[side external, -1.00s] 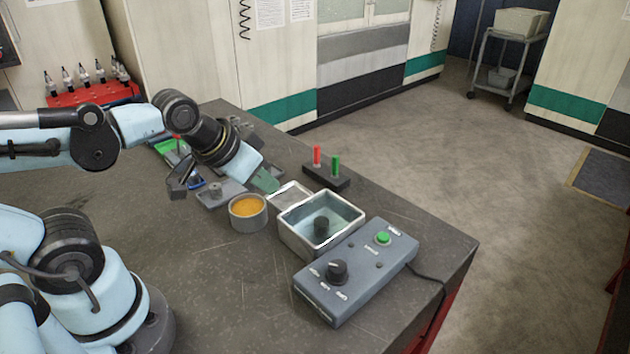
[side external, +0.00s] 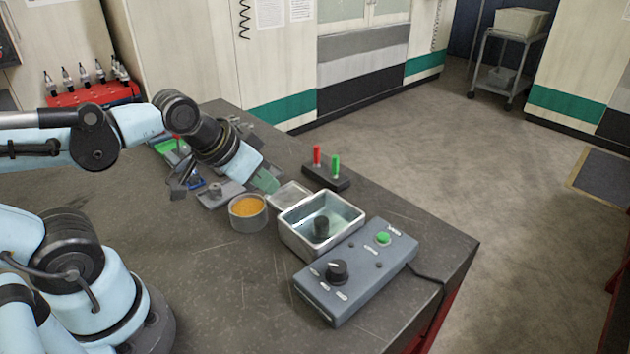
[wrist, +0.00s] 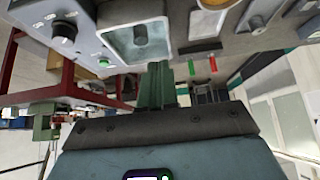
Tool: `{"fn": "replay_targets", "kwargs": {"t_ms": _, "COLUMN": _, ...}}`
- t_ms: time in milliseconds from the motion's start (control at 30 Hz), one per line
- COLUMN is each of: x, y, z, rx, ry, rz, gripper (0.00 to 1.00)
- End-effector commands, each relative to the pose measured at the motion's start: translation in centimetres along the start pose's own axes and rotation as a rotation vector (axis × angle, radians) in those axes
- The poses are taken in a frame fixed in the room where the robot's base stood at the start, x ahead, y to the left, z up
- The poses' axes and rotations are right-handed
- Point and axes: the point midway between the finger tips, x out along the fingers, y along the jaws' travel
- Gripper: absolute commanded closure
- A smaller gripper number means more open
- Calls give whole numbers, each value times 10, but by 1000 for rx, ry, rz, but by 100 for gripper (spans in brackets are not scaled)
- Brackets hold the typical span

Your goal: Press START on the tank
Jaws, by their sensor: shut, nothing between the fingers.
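The tank (side external: 348,237) is a metal basin with clear liquid and a dark cylindrical part (side external: 321,228) in it. A grey control box (side external: 330,297) adjoins its front right side, with a green button (side external: 383,238) and a black knob (side external: 337,271). My gripper (side external: 268,182) has green fingers, shut and empty, above the bench to the left of and behind the tank. In the wrist view the shut fingers (wrist: 157,85) point toward the tank (wrist: 140,42), with the green button (wrist: 104,60) to their left.
A round cup of orange material (side external: 248,207) stands left of the tank. A dark block with red and green pegs (side external: 327,178) stands behind it. A shallow tray (side external: 290,195) and grey mould parts (side external: 219,194) lie near my gripper. The bench's front is largely clear.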

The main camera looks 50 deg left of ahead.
Motion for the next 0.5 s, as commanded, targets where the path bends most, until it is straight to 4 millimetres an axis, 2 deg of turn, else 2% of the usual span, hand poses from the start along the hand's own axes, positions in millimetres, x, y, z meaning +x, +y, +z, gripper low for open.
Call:
{"fn": "replay_targets", "kwargs": {"t_ms": 267, "x": 1, "y": 4, "z": -6, "rx": 39, "ry": 7, "rz": 10, "gripper": 100}}
{"fn": "replay_targets", "kwargs": {"t_ms": 367, "x": 4, "y": 13, "z": -18, "rx": 121, "ry": 20, "rz": 30, "gripper": 100}}
{"fn": "replay_targets", "kwargs": {"t_ms": 500, "x": 12, "y": 34, "z": -43, "rx": 304, "ry": 55, "rz": 73, "gripper": 100}}
